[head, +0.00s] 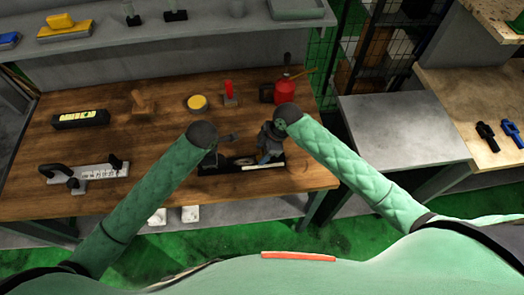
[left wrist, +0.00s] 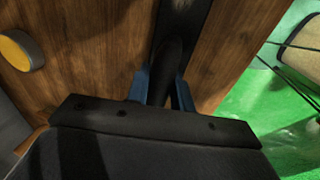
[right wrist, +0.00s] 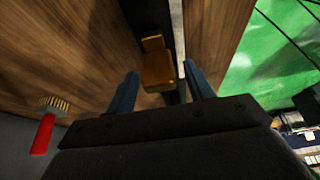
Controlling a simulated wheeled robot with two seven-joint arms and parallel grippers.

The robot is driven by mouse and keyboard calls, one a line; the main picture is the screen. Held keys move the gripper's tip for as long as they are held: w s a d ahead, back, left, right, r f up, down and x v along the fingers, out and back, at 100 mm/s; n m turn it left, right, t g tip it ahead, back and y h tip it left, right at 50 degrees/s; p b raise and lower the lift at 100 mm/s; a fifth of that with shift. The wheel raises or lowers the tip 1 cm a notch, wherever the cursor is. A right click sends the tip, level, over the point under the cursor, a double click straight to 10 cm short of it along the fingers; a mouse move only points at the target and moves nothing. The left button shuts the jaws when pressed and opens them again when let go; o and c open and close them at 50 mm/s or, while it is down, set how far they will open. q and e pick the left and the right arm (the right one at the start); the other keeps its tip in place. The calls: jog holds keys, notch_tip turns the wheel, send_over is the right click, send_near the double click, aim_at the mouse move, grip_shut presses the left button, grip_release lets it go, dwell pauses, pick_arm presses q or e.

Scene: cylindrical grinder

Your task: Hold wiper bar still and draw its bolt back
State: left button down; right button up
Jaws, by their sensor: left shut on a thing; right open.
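The wiper bar (head: 233,171) is a long dark bar lying on the wooden bench near its front edge; its dark surface also shows in the left wrist view (left wrist: 190,18). My left gripper (left wrist: 163,92) is shut on a black upright grip (left wrist: 170,65) of the bar. A brass-coloured bolt knob (right wrist: 157,66) sits on the bar in the right wrist view. My right gripper (right wrist: 161,88) is open, its blue fingers on either side of the knob with gaps showing. In the head view, the right gripper (head: 268,154) is over the bar's right part; the knob is hidden there.
Behind the bar on the bench (head: 160,145) are a yellow-topped tin (head: 197,103), a red-handled brush (head: 229,92) and a red oil can (head: 285,91). A spirit level (head: 80,119) and a pale plate with black handles (head: 85,174) lie left. The bench's right edge is close.

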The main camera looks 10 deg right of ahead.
pick_arm(q)
jog(key=shift+a, duration=0.1)
pick_arm(e)
jog(key=v, duration=1.1)
jog(key=shift+r, duration=0.25)
pick_arm(q)
jog(key=c, duration=1.1)
grip_release()
jog(key=shift+c, duration=0.2)
jog(key=shift+r, duration=0.1)
notch_tip(320, 180, up, 12)
jog(key=s, duration=0.2)
jog(key=shift+s+f, duration=0.15)
jog(key=shift+f, duration=0.05)
